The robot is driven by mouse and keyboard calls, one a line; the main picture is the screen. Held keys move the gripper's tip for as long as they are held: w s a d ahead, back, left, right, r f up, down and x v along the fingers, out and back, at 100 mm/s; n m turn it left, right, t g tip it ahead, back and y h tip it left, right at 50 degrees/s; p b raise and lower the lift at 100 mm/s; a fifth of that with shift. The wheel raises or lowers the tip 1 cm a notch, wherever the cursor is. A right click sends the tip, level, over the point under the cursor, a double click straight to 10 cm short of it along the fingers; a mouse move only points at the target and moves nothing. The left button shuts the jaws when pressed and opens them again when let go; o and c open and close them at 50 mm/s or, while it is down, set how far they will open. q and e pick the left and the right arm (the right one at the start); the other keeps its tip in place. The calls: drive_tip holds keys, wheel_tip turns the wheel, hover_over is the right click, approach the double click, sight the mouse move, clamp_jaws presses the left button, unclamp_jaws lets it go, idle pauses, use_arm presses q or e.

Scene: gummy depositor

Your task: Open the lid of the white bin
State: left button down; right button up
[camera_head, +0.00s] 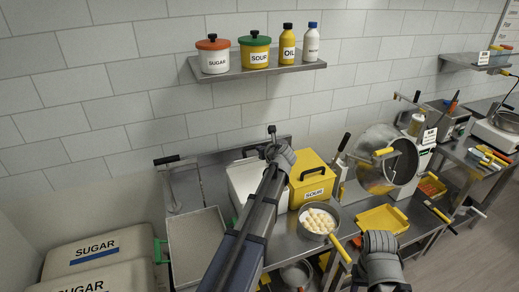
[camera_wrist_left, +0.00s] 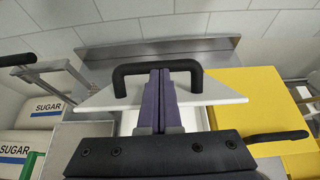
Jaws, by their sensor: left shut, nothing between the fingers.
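The white bin (camera_head: 240,188) stands against the wall on the steel counter, partly hidden behind my left arm. Its white lid (camera_wrist_left: 222,93) has a black arched handle (camera_wrist_left: 123,82) and fills the middle of the left wrist view. I cannot tell surely how far the lid is tilted; a pale surface shows below its near edge. My left gripper (camera_wrist_left: 160,78) is shut and empty, its purple fingers together at the middle of the handle, overlapping the bar. Contact with it is unclear. My right arm shows at the lower right of the head view, but its fingers do not.
A yellow bin (camera_head: 312,184) stands close on the right. A pan of pale pieces (camera_head: 302,224) and a yellow tray (camera_head: 381,219) are farther right. An empty steel tray (camera_head: 195,240) lies left. A shelf (camera_head: 255,71) with pots and bottles hangs above.

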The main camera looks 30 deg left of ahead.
use_arm(q)
drive_tip(key=w+a+r+p, duration=0.2)
drive_tip(key=w+a+r, duration=0.1)
drive_tip(key=w+a, duration=0.3)
drive_tip(key=w+a+r+p, duration=0.3)
drive_tip(key=w+a, duration=0.3)
drive_tip(key=a, duration=0.2)
drive_tip(key=shift+r, duration=0.1)
idle(1.2)
